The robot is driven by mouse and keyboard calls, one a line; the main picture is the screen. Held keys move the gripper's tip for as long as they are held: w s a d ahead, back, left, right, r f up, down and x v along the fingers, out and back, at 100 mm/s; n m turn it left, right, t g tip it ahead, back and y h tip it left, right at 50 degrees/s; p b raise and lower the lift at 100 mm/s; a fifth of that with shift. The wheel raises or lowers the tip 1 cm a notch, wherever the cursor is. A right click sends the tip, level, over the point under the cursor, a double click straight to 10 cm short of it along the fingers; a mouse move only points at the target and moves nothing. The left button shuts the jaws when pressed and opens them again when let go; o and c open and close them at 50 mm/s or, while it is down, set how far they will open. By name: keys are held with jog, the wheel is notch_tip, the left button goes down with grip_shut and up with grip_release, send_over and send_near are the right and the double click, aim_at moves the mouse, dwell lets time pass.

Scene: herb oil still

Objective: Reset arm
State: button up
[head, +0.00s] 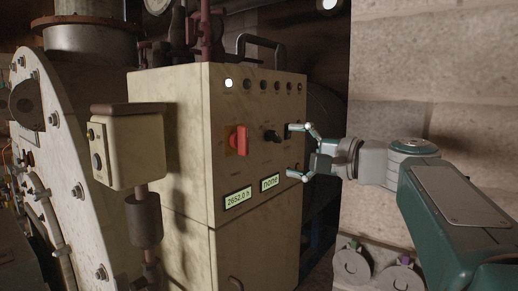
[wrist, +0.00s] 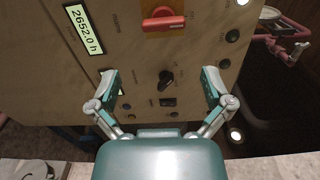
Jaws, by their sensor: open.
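My gripper (head: 295,151) is open and empty in front of the right side of a cream control cabinet (head: 187,100). In the wrist view the gripper (wrist: 160,88) has its two fingers spread wide, with a black knob (wrist: 166,78) on the panel between them. The knob also shows in the head view (head: 272,136), just left of the fingers. I cannot tell whether a fingertip touches the panel. A red switch (head: 237,140) is left of the knob. It also shows at the top of the wrist view (wrist: 163,23).
Two small displays sit low on the panel, reading "2652.0 h" (head: 238,198) and "none" (head: 270,182). A row of small lamps runs along the top, the leftmost lamp (head: 229,83) lit. A cream box (head: 130,150) on a post stands left. A stone wall (head: 430,70) is at right.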

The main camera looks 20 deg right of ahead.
dwell(0.3)
jog(key=s+a+f+n+g+h, duration=0.2)
jog(key=s+a+f+g, duration=0.15)
jog(key=f, duration=0.45)
jog(key=s+a+f+n+g+h, duration=0.25)
jog(key=a+f, duration=0.25)
jog(key=f, duration=0.3)
jog(key=s+d+f+n+g+h, duration=0.1)
jog(key=s+f+n+h, duration=0.2)
jog(key=s+f, duration=0.3)
jog(key=s+d+f+n+g+h, duration=0.1)
jog(key=s+f+n+g+h, duration=0.1)
jog(key=s+f, duration=0.4)
notch_tip(320, 180, down, 6)
jog(key=shift+s+r+n+h, duration=0.2)
jog(key=shift+s+n+h, duration=0.3)
jog(key=shift+n, duration=0.45)
jog(key=shift+w, duration=0.1)
